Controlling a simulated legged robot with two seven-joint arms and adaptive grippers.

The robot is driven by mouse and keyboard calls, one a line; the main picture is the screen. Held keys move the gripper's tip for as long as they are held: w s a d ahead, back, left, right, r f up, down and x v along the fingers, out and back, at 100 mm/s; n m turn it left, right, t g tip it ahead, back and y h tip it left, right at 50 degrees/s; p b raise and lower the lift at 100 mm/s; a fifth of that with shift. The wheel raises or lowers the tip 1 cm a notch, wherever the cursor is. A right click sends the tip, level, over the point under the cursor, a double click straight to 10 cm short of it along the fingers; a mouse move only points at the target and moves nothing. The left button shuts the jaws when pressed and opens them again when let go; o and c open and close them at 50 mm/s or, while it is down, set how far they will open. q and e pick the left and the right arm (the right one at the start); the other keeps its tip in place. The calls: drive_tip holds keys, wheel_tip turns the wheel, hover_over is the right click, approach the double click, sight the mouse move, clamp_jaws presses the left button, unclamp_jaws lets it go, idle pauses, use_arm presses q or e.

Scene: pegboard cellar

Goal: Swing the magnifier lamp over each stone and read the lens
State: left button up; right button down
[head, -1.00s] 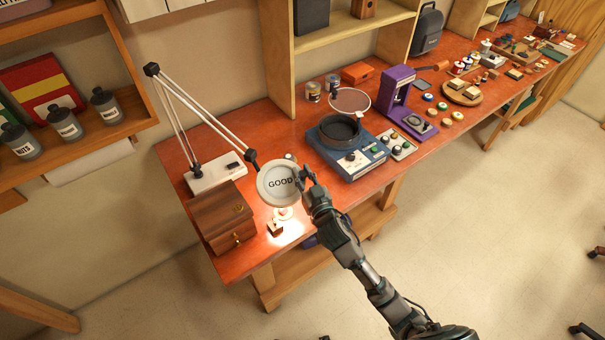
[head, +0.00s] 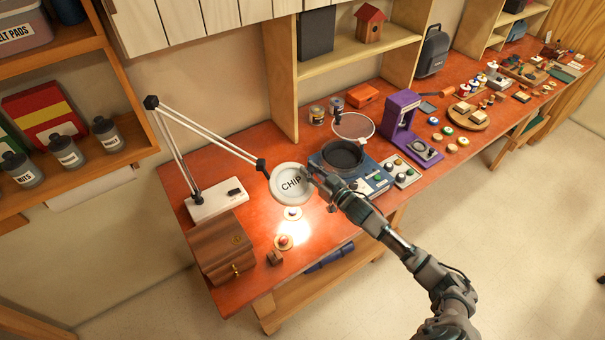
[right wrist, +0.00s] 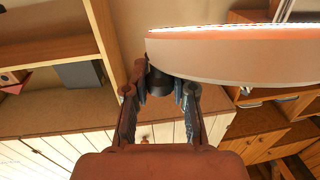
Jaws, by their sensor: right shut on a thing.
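The magnifier lamp has a white base (head: 215,202), a jointed white arm and a round pale head (head: 290,184). My right gripper (head: 312,177) is shut on the dark knob at the head's right edge. The right wrist view shows that knob (right wrist: 160,82) between the fingers, beside the head's pale rim (right wrist: 235,60). Below the lens, a reddish stone (head: 284,241) sits on a pale round pad in the lamp's light. Another small pad with a stone (head: 292,213) lies just under the head. My left gripper is out of view.
A wooden drawer box (head: 220,248) and a small brown block (head: 275,257) stand left of the light. A blue machine with a dark round bowl (head: 344,156), a control box (head: 401,173) and a purple stand (head: 400,123) stand to the right. The bench's front edge is close.

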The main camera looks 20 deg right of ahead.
drive_tip(key=shift+s+a, duration=0.2)
drive_tip(key=shift+s, duration=0.15)
drive_tip(key=c, duration=1.3)
unclamp_jaws()
drive_tip(key=shift+c, duration=0.2)
drive_tip(key=o, duration=0.4)
drive_tip(key=shift+w+d+f, duration=0.1)
drive_tip(key=shift+w+d, duration=0.05)
drive_tip(key=shift+w, duration=0.05)
drive_tip(key=shift+s+d, duration=0.1)
drive_tip(key=shift+d, duration=0.15)
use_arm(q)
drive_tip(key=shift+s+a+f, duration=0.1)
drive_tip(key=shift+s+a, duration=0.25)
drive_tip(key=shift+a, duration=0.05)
use_arm(e)
drive_tip(key=v, duration=1.1)
drive_tip(key=shift+s+d, duration=0.1)
drive_tip(key=shift+s, duration=0.2)
